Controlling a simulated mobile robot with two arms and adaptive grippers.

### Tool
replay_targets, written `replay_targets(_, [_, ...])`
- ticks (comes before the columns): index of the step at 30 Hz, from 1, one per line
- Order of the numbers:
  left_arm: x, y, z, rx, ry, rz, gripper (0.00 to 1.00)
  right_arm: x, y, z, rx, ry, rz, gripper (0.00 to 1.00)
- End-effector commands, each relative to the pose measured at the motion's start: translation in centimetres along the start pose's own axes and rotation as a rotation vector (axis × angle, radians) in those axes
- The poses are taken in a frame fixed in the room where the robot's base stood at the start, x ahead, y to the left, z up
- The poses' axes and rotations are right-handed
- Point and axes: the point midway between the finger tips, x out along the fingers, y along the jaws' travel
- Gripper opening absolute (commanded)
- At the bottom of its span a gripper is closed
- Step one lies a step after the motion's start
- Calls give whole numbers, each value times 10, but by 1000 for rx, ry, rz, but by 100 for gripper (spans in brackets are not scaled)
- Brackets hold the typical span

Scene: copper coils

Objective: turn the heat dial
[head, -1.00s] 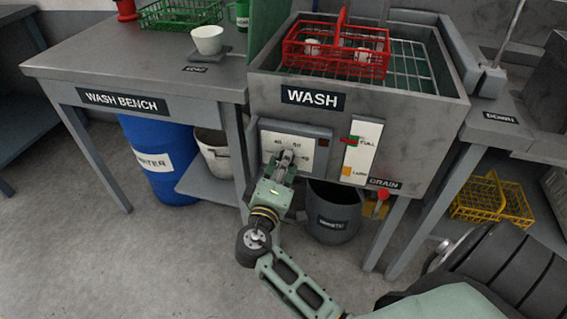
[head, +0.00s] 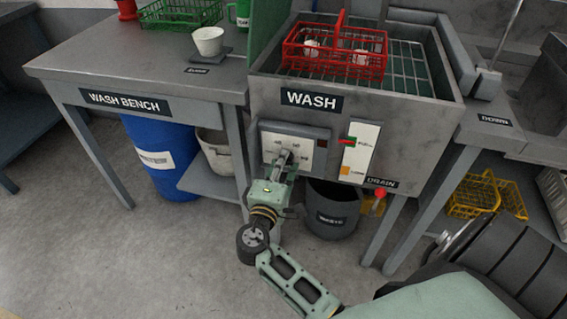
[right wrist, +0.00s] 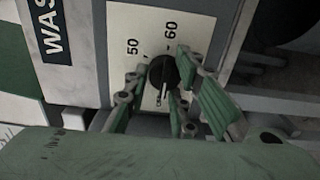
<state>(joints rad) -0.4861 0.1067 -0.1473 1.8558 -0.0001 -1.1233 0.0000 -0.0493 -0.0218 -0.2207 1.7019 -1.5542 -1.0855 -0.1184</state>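The heat dial (right wrist: 163,73) is a round black knob on a pale panel (head: 304,147) on the front of the grey WASH sink. In the right wrist view, "50" and "60" show beside it. My right gripper (head: 286,158) is at the panel. In the right wrist view its fingers (right wrist: 162,76) lie on both sides of the knob, tips close against its edges, and it looks closed on it. My left gripper is not in view.
Right of the dial panel are a level gauge (head: 360,150) and a red drain knob (head: 380,192). A grey bucket (head: 331,212) stands below. A red rack (head: 335,52) with cups sits on the sink grid. The wash bench (head: 75,62) stands to the left.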

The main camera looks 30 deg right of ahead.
Motion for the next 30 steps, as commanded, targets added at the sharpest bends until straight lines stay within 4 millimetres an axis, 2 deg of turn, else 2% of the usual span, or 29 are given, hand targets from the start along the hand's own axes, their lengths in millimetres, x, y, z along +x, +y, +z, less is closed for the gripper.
replay_targets(1, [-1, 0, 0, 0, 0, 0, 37, 1, 8, -4, 7, 10, 14, 28])
replay_targets(5, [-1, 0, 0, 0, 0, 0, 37, 1, 7, -4, 7, 10, 12, 37])
replay_targets(13, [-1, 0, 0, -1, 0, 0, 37, 0, 4, -3, 6, 8, 7, 37])
replay_targets(17, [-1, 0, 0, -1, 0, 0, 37, -8, 3, -3, 5, 9, 5, 37])
replay_targets(20, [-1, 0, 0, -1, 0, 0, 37, -24, 2, -3, 5, 8, 2, 37])
replay_targets(30, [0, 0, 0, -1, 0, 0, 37, -94, 2, -2, 6, 7, 2, 37])
